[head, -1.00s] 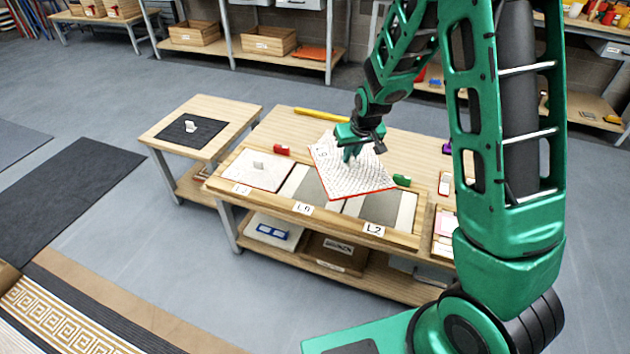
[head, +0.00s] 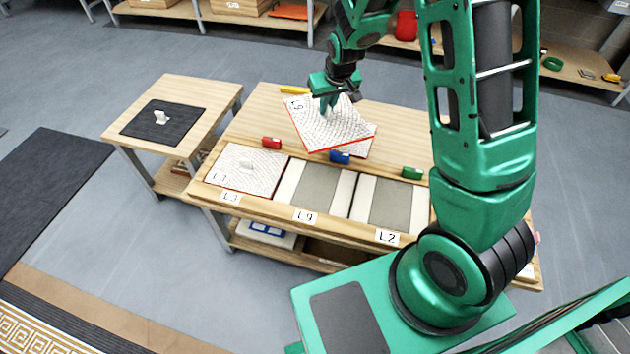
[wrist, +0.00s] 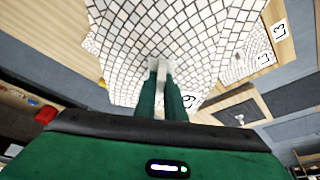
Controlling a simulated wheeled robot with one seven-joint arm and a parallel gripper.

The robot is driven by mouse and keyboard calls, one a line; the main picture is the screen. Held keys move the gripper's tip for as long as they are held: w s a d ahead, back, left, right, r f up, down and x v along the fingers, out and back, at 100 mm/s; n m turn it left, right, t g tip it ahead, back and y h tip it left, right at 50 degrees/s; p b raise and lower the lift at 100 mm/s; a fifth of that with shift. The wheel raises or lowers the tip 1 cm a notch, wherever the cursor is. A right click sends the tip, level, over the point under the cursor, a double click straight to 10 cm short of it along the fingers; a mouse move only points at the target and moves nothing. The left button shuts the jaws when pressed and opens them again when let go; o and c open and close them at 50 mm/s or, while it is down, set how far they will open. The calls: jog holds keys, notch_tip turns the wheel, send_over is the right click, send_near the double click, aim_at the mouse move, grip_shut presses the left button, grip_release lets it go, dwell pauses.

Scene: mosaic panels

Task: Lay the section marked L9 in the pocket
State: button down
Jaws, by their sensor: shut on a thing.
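My gripper (head: 328,106) is shut on the knob of a white mosaic section (head: 312,128) with red edges. It holds the section tilted above the back of the table, behind the pockets. The section's corner label looks like L9. In the wrist view the green fingers (wrist: 160,92) close on the pale knob (wrist: 160,68), and the tiled face (wrist: 120,40) fills the upper middle. The pocket marked L9 (head: 318,185) is the middle one in the wooden frame; it is empty, with a grey floor and pale strips at its sides.
Left of it, a section marked L3 (head: 250,178) lies in its pocket; right, the L2 pocket (head: 391,203) is empty.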

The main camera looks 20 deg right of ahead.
aim_at(309, 134)
jog(key=shift+w, duration=0.1)
jog(key=s+a+f+n, duration=0.1)
jog(key=a+f, duration=0.1)
jog(key=s+a+f+n+y, duration=0.1)
jog(key=s+a+f+n, duration=0.1)
jog(key=a, duration=0.1)
jog(key=s+a+f+n, duration=0.2)
jog(key=shift+a+g+y, duration=0.3)
jog(key=shift+a+g, duration=0.1)
jog(key=s+a+f+n+g+y, duration=0.1)
jog(key=s+a+f+n+y, duration=0.1)
jog(key=s+a+f+n, duration=0.45)
jog(key=shift+m, duration=0.45)
jog(key=w+d+f, duration=0.1)
jog(key=d, duration=0.1)
jog(key=w+d+f, duration=0.1)
jog(key=d+f, duration=0.1)
jog(key=d, duration=0.1)
jog(key=w+d+f, duration=0.1)
jog(key=d+f, duration=0.1)
jog(key=d, duration=0.1)
jog(key=shift+w+d+f, duration=0.15)
jog(key=shift+w+d, duration=0.05)
jog(key=shift+d, duration=0.05)
jog(key=shift+f, duration=2.1)
jog(key=c, duration=1.8)
grip_release()
jog(key=shift+c, duration=0.2)
jog(key=shift+d+r, duration=0.1)
jog(key=shift+r, duration=0.05)
